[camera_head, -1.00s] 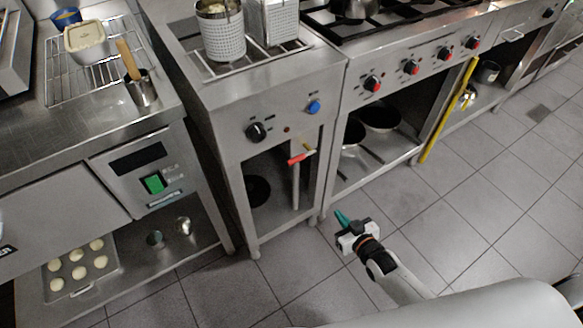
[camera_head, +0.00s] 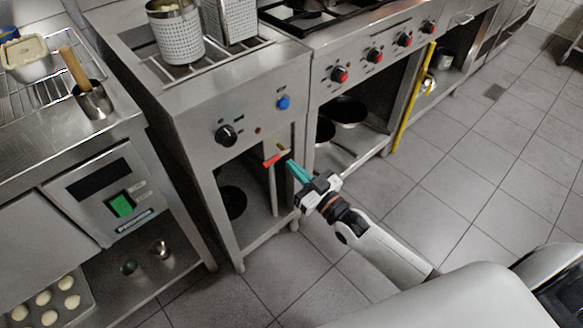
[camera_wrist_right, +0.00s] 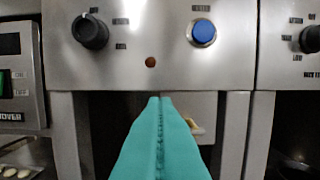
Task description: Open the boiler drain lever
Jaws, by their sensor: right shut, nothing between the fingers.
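The drain lever is a small red handle (camera_head: 273,161) on a brassy fitting at the top of a vertical pipe (camera_head: 272,188), under the front panel of the boiler unit (camera_head: 190,98). My right gripper (camera_head: 291,166) has teal fingers, shut and empty, just right of the lever in the head view. I cannot tell whether they touch it. In the right wrist view the shut teal fingers (camera_wrist_right: 160,105) point at the unit below its panel. A yellowish piece of the fitting (camera_wrist_right: 192,125) shows right of them; the red handle is hidden there. My left gripper is not in view.
The panel above has a black knob (camera_head: 226,135) and a blue button (camera_head: 284,103). The stove (camera_head: 375,50) stands to the right with pans below. A counter with a green switch (camera_head: 121,204) is at left. The tiled floor (camera_head: 450,160) is open.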

